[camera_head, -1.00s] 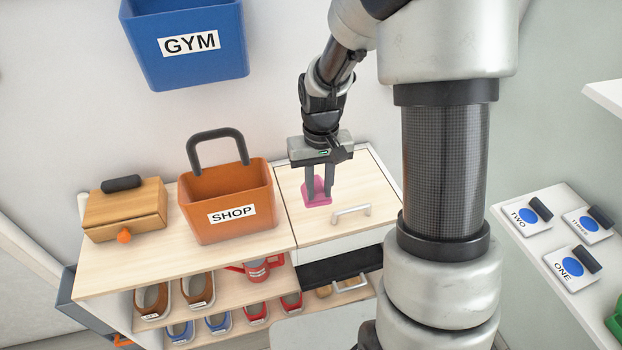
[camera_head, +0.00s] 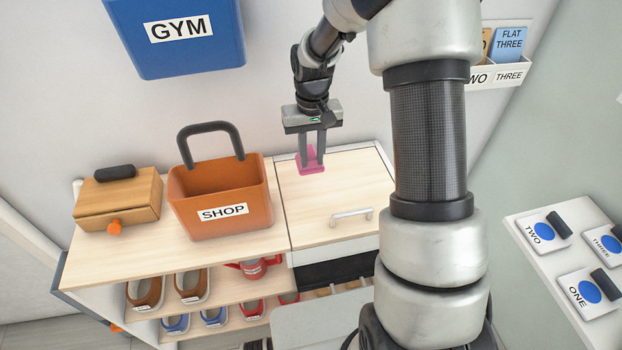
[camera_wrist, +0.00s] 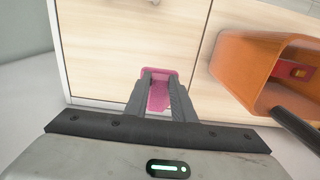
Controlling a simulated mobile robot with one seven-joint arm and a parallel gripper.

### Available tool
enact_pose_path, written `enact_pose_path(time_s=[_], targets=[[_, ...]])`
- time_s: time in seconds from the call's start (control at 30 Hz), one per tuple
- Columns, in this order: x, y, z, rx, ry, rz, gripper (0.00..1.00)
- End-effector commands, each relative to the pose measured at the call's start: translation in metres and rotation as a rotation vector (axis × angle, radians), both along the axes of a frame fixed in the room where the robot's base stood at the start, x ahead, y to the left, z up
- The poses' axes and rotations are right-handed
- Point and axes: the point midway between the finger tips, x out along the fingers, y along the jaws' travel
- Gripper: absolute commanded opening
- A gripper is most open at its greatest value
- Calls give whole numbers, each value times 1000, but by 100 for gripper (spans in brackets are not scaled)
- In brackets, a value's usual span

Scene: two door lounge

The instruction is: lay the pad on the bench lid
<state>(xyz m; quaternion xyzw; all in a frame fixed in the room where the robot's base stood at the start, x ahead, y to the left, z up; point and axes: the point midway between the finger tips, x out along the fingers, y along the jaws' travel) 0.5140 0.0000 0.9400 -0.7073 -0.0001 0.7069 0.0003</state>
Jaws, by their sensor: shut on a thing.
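A pink pad (camera_head: 311,167) is between the fingers of my gripper (camera_head: 312,160), which is shut on it. The pad also shows in the wrist view (camera_wrist: 158,97), between the fingertips (camera_wrist: 160,85). It is over the back part of the pale wooden bench lid (camera_head: 335,195), which has a light bar handle at its front. In the wrist view the pad looks on or very close to the lid (camera_wrist: 110,45); I cannot tell whether it touches.
An orange SHOP basket (camera_head: 219,195) with a raised dark handle stands left of the lid. A wooden box (camera_head: 118,200) stands further left. A blue GYM bin (camera_head: 178,45) is on the wall above. The lid's front half is clear.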

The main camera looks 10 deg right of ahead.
Motion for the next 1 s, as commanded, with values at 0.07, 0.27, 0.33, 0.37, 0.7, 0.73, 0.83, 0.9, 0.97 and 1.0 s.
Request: enact_pose_path(time_s=[0.07, 0.27, 0.33, 0.37, 0.7, 0.73, 0.83, 0.9, 0.97, 1.0], targets=[[-1, 0, -17, 0, 4, 0, 1], [-1, 0, -35, -1, 1, 0, 1], [-1, 0, -41, -1, 2, 0, 1], [-1, 0, -45, 0, 2, 0, 1], [0, 0, -70, -1, -1, 1, 1], [0, 0, -70, 0, -1, 1, 1], [0, 0, -72, 0, 0, 1, 1], [0, 0, -75, 0, 0, 1, 1], [0, 0, -74, 0, -1, 0, 28], [0, 0, -74, 0, 0, 0, 34]])
